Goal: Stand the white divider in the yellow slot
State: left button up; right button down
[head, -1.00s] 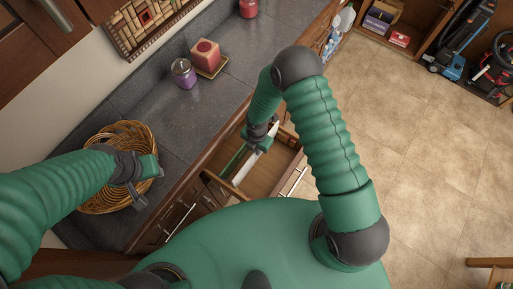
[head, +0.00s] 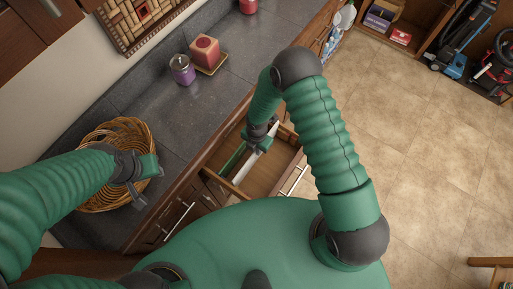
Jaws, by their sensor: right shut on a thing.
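The white divider (head: 246,167) is a long thin strip inside the open wooden drawer (head: 265,178). It slants from the drawer's near left part up toward its far end. My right gripper (head: 261,142) is over the drawer, shut on the divider, and partly covers its upper part. A green strip (head: 233,158) stands in the drawer to the left of the white divider. I cannot make out the yellow slot, nor whether the divider touches the drawer floor. My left gripper (head: 146,182) is open and empty over the right side of the wicker basket.
The wicker basket (head: 112,133) stands on the dark counter (head: 165,118). A purple jar (head: 183,71) and a red candle (head: 205,50) on a small tray stand farther back. The drawer's front (head: 293,180) lies close to my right arm.

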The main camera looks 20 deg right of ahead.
jog(key=shift+f+b, duration=1.4)
jog(key=shift+f, duration=0.4)
jog(key=c, duration=1.5)
grip_release()
notch_tip(320, 180, up, 17)
jog(key=shift+f+b, duration=0.1)
jog(key=shift+b, duration=0.3)
jog(key=s+d+r+m+t+b, duration=0.1)
jog(key=s+d+r+m, duration=0.1)
jog(key=m, duration=0.6)
jog(key=s+d+r+m+b, duration=0.2)
jog(key=s+m, duration=0.2)
jog(key=m, duration=0.5)
jog(key=s+d+r+m+t+b, duration=0.1)
jog(key=s+d+r+m+b, duration=0.1)
jog(key=m, duration=0.6)
jog(key=shift+s+d+m+t, duration=0.3)
jog(key=shift+s+d, duration=0.15)
jog(key=shift+s, duration=0.15)
